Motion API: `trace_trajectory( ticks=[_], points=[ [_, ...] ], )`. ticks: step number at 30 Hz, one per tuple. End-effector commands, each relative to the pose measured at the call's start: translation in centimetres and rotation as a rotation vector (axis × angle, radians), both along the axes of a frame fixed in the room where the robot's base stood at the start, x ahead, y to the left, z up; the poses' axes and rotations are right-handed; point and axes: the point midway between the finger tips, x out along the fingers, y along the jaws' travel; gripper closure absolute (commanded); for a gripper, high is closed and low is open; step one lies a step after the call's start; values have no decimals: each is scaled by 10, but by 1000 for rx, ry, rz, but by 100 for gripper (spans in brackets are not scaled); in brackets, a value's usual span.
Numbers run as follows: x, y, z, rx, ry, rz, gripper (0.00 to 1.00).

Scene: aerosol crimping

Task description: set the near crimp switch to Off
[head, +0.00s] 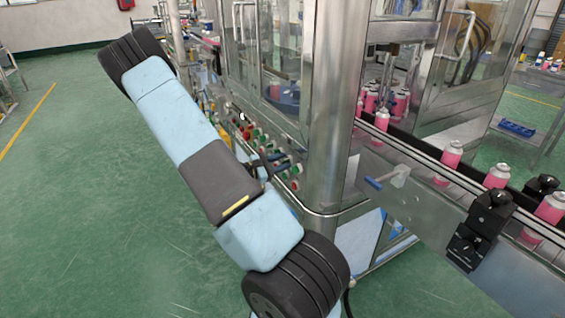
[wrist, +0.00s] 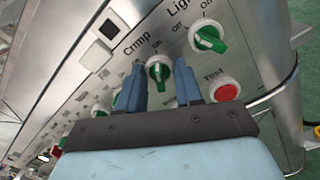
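The crimp switch (wrist: 158,71) is a green knob on a white ring, under the label "Crmp" on the machine's metal control panel (wrist: 112,55). My gripper (wrist: 160,66) is open, with one blue finger on each side of this knob in the wrist view. I cannot tell whether either finger touches it. The knob's handle stands roughly upright in the picture. I cannot tell which marking it points to. In the head view my gripper (head: 264,166) is at the panel, partly hidden by my arm.
A green light switch (wrist: 207,38) is up and right of the crimp switch. A red Test button (wrist: 225,90) sits close to the right finger. More buttons and knobs run to the lower left. Pink cans (head: 451,155) stand on the conveyor at right. Green floor (head: 90,190) is open at left.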

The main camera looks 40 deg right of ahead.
Motion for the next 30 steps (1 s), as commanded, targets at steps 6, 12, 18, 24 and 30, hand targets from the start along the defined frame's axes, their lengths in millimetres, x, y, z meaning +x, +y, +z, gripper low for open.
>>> trace_trajectory(
  ticks=[6,12,18,24,30],
  points=[
    [0,0,0,0,0,0,65],
    [0,0,0,0,0,0,83],
    [0,0,0,1,1,-1,100],
    [-1,0,0,1,2,-2,100],
    [-1,0,0,4,16,0,100]
  ],
)
